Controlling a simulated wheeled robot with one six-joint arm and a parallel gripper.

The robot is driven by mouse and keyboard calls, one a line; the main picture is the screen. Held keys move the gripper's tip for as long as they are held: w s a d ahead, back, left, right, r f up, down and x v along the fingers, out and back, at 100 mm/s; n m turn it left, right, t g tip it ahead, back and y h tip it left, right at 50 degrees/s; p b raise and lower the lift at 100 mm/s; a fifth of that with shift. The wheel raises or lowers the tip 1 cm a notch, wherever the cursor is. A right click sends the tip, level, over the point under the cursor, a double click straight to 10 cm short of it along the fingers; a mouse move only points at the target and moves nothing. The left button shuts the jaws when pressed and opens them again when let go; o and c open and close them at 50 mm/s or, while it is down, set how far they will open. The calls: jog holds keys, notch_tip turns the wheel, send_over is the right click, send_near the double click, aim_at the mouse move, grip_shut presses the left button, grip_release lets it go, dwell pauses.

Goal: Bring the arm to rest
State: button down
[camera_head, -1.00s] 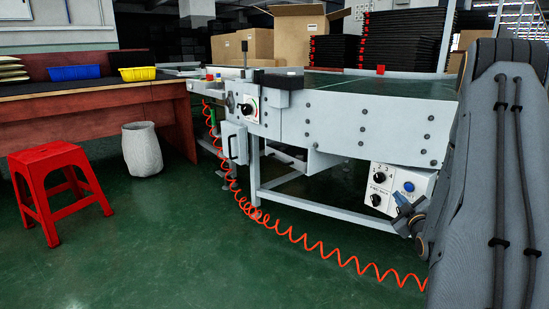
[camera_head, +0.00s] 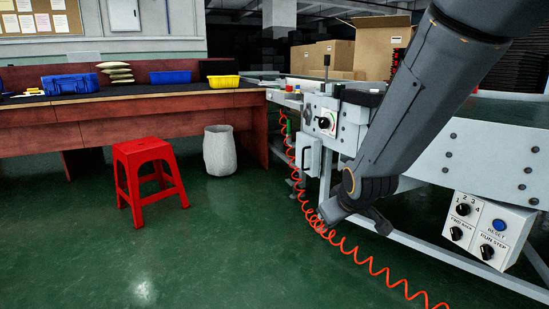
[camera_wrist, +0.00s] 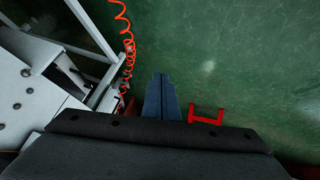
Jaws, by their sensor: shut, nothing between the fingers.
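My gripper (camera_wrist: 161,80) shows in the wrist view as two blue-grey fingers lying together, with nothing between them. They hang over the green floor, with a dark grey part of my arm across the bottom of that view. In the head view my dark grey arm comes down from the upper right, in front of the conveyor (camera_head: 470,150). The arm's lower end is beside the conveyor's front side, above the floor; the fingers are hard to make out there.
An orange coiled hose (camera_head: 352,250) hangs along the conveyor, close behind my arm's end. A control box (camera_head: 487,232) is at the right. A red stool (camera_head: 148,178), a white bin (camera_head: 219,150) and a long workbench (camera_head: 100,125) stand left.

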jog(key=s+a+r+g+y, duration=0.1)
jog(key=s+a+r+g, duration=0.25)
jog(key=s+a, duration=1.2)
jog(key=s+a+r+n+g+p, duration=0.1)
jog(key=s+r+g+p, duration=0.2)
jog(key=s, duration=1.5)
jog(key=d+r+m+p, duration=0.3)
jog(key=d+r+p, duration=0.7)
jog(key=r+p, duration=0.4)
jog(key=d+r+m+g+h+p, duration=0.1)
jog(key=d+r+m+p, duration=0.2)
jog(key=d+r+p, duration=0.7)
notch_tip(320, 180, up, 4)
jog(key=p, duration=1.2)
jog(key=shift+h, duration=0.3)
jog(key=shift+d+f+m, duration=0.1)
jog(key=shift+f+m, duration=0.05)
jog(key=shift+m, duration=0.15)
